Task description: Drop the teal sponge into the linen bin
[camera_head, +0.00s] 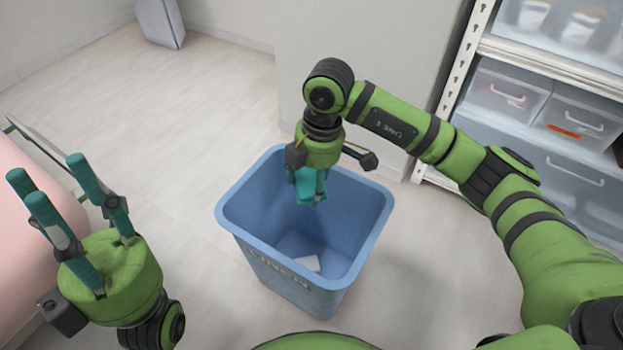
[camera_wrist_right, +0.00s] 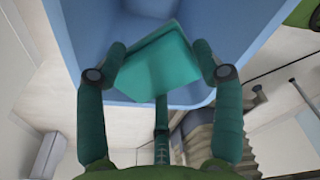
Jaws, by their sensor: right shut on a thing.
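The blue linen bin (camera_head: 289,282) stands on the floor in the middle of the head view, open at the top. Its wall and rim also fill the upper part of the right wrist view (camera_wrist_right: 85,45). My right gripper (camera_head: 311,196) points down over the bin's opening and is shut on the teal sponge (camera_wrist_right: 158,60). In the head view the sponge (camera_head: 306,186) is partly hidden by the fingers. My left gripper (camera_head: 65,205) is at the left, fingers up and spread apart, with nothing between them.
A small white thing (camera_head: 307,263) lies on the bin's floor. A pink-topped bed (camera_head: 28,235) is at the left edge. A shelf with clear drawers (camera_head: 540,115) stands at the right, beside a pale wall panel (camera_head: 385,60). The floor left of the bin is clear.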

